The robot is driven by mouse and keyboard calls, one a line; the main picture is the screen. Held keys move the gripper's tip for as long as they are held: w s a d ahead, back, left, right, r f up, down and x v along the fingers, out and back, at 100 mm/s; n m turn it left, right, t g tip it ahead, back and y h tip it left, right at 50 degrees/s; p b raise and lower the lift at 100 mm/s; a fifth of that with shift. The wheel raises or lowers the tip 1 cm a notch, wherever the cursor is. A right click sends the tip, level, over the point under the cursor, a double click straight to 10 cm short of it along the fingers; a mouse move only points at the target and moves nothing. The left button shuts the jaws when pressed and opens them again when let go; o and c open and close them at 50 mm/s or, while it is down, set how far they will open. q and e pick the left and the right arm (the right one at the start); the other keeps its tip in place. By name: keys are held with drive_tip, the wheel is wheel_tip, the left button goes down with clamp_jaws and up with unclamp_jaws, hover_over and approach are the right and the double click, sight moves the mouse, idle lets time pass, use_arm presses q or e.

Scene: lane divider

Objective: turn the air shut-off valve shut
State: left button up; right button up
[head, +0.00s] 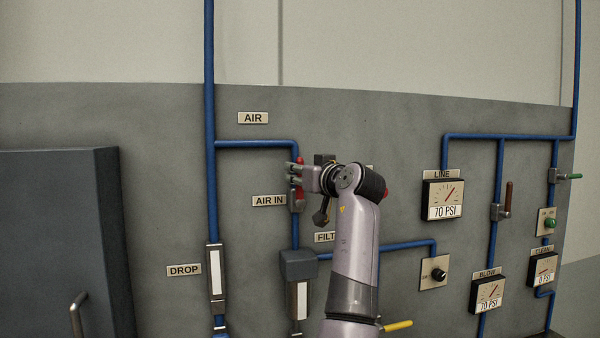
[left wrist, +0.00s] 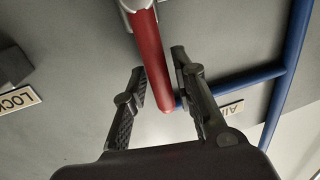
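The air shut-off valve (head: 297,206) sits on the blue vertical pipe beside the AIR IN label (head: 269,201). Its red handle (head: 299,194) runs roughly upright along the pipe in the head view, and is partly hidden by my gripper. My left gripper (head: 294,176) is at the handle, reaching in from the right. In the left wrist view the red handle (left wrist: 150,58) lies between the two spread fingers (left wrist: 158,62), with a gap on the right side. The left gripper is open. My right gripper is not in view.
A dark cabinet (head: 60,240) stands at the left. A filter (head: 299,265) is below the valve. Gauges such as LINE (head: 443,199), a brown-handled valve (head: 508,195) and a yellow handle (head: 398,326) are to the right. A red part (head: 387,192) shows behind my wrist.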

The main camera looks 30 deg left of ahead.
use_arm(q)
clamp_jaws()
idle(0.4)
